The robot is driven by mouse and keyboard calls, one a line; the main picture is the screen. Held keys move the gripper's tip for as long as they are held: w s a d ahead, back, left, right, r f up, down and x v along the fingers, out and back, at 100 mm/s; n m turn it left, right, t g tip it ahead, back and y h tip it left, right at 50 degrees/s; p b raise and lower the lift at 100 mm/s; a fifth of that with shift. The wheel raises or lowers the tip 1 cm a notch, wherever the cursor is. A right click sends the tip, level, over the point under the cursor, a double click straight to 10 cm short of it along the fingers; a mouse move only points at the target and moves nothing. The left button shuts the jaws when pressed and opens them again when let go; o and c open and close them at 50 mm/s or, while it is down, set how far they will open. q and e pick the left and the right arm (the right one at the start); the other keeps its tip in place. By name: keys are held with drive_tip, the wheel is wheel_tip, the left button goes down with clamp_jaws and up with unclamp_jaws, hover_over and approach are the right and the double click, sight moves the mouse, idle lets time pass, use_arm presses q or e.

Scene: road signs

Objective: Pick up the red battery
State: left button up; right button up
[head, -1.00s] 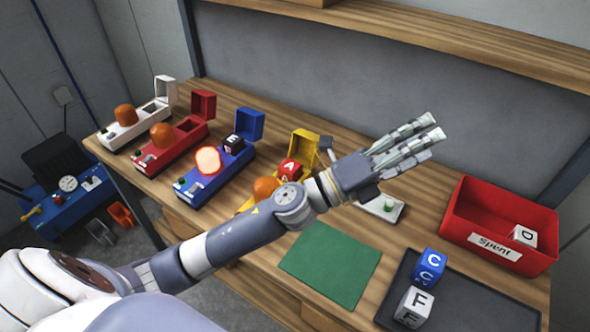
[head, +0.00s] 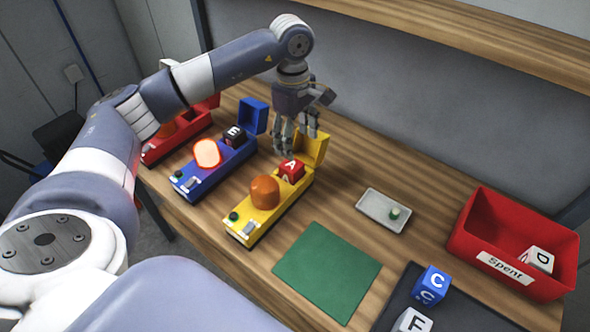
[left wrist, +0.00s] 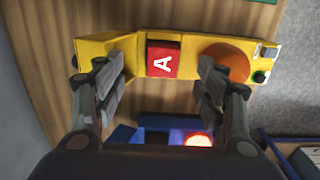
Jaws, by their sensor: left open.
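The red battery (head: 291,170) is a cube with a white letter A. It sits in the compartment of the yellow lamp unit (head: 269,213), beside an unlit orange dome (head: 265,191). The yellow lid (head: 312,147) stands open behind it. My left gripper (head: 293,147) points down just above and behind the battery, open and empty. In the left wrist view the red battery (left wrist: 162,60) lies ahead between the spread fingers (left wrist: 162,85), apart from both. My right gripper is not in view.
The blue unit (head: 215,165) with a lit dome and a black battery (head: 235,135) stands to the left. A green mat (head: 327,270), small tray (head: 384,210) and red "Spent" bin (head: 512,244) lie to the right. A blue cube (head: 432,283) is on the dark tray.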

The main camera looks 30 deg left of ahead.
sight(292, 164)
use_arm(q)
drive_tip(key=shift+y, duration=0.3)
drive_tip(key=f+p, duration=0.1)
drive_tip(key=f, duration=0.1)
drive_tip(key=a+f, duration=0.1)
drive_tip(key=f, duration=0.2)
drive_tip(key=shift+s+a+p, duration=0.1)
drive_tip(key=shift+a+p, duration=0.1)
drive_tip(key=shift+p, duration=0.2)
wheel_tip(292, 164, down, 4)
drive_tip(key=p, duration=0.3)
drive_tip(key=shift+f, duration=0.7)
drive_tip(key=shift+c, duration=0.6)
drive_tip(key=shift+r, duration=0.1)
drive_tip(key=c, duration=1.4)
